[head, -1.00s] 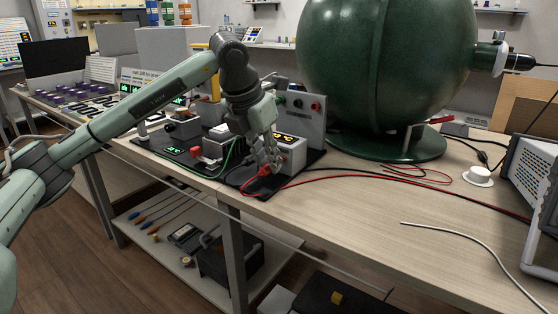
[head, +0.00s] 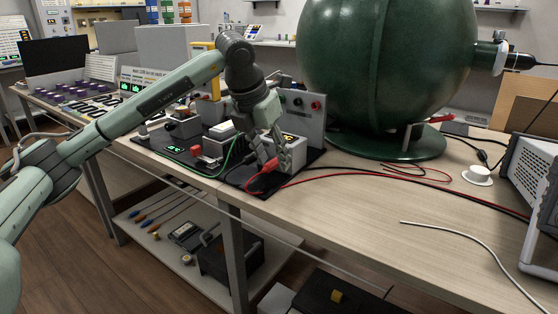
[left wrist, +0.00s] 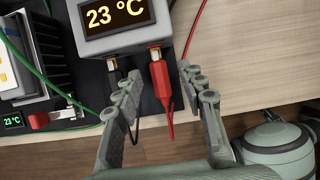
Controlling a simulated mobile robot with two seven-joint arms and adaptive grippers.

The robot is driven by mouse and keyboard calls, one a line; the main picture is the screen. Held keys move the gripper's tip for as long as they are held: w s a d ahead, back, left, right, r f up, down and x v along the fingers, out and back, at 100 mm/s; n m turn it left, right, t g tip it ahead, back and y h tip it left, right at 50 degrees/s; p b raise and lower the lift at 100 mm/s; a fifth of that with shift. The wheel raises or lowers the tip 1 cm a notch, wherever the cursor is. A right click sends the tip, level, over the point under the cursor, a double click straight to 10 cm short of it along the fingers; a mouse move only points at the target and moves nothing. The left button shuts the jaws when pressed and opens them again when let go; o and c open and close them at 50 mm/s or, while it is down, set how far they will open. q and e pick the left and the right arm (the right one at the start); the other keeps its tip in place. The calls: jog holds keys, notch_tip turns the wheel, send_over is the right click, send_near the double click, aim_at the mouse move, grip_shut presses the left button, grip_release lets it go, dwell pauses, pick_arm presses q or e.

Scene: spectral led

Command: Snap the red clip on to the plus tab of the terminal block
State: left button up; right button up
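The grey box with a "23 °C" display (left wrist: 112,22) has two brass tabs on its near face. The red clip (left wrist: 160,82) has its nose at the right-hand brass tab (left wrist: 154,52) and appears to be on it. A black clip (left wrist: 112,66) is at the left-hand tab, partly hidden by a finger. My left gripper (left wrist: 160,76) is open, with one finger on each side of the red clip and gaps between. In the head view, my left gripper (head: 273,151) is around the red clip (head: 270,165) at the box's front. My right gripper is not in view.
A red lead (head: 330,178) runs right from the clip across the bench. The large green sphere (head: 390,70) stands behind on its round base. A panel with knobs (head: 303,112) stands close behind the gripper.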

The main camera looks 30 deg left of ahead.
pick_arm(q)
jog(key=v, duration=1.2)
